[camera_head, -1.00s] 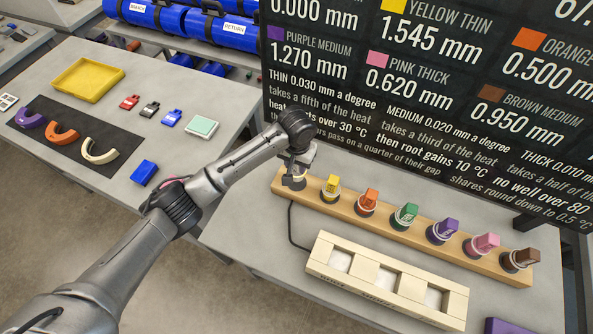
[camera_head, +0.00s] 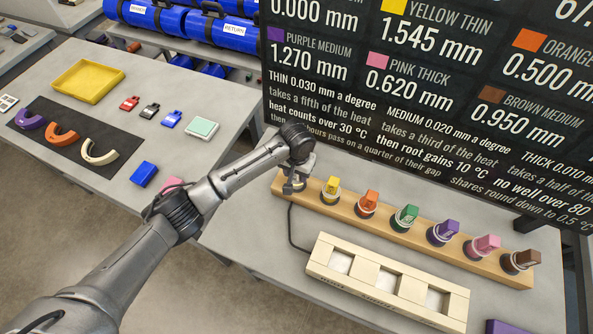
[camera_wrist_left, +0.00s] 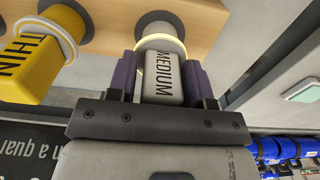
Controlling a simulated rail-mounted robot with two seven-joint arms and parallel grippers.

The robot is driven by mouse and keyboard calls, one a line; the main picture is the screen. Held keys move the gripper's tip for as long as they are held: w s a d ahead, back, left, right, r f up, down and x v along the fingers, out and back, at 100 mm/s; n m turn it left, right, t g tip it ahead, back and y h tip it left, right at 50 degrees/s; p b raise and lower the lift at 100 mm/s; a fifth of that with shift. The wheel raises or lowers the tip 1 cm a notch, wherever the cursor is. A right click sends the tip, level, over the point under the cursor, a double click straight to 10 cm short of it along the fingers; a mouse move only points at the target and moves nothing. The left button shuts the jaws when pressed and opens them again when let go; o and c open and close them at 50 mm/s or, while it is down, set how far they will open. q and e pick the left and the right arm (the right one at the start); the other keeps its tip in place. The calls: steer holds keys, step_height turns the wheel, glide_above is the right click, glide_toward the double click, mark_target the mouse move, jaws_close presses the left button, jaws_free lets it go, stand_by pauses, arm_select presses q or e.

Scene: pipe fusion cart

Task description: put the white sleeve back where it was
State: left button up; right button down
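The white sleeve (camera_wrist_left: 164,76), marked MEDIUM, stands between the dark purple-sided fingers of my left gripper (camera_wrist_left: 161,80) in the left wrist view. The fingers lie against both its sides and look shut on it. Its far end lines up with a dark round seat with a pale lit ring (camera_wrist_left: 160,40) on the wooden rack; I cannot tell whether it is fully seated. In the head view my left gripper (camera_head: 293,184) is at the left end of the wooden rack (camera_head: 386,230), and the sleeve is mostly hidden there. My right gripper is not in view.
Yellow (camera_head: 331,187), orange (camera_head: 367,200), green (camera_head: 406,215), purple (camera_head: 442,231), pink (camera_head: 484,244) and brown (camera_head: 521,259) sleeves stand along the rack. A pale wooden tray (camera_head: 388,292) lies in front. A large dark board (camera_head: 420,100) rises behind.

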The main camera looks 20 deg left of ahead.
arm_select(q)
steer(key=shift+o, duration=1)
steer(key=shift+r, duration=0.1)
step_height(320, 180, up, 10)
steer(key=shift+r+p, duration=0.25)
steer(key=shift+p, duration=0.1)
steer(key=shift+r, duration=0.85)
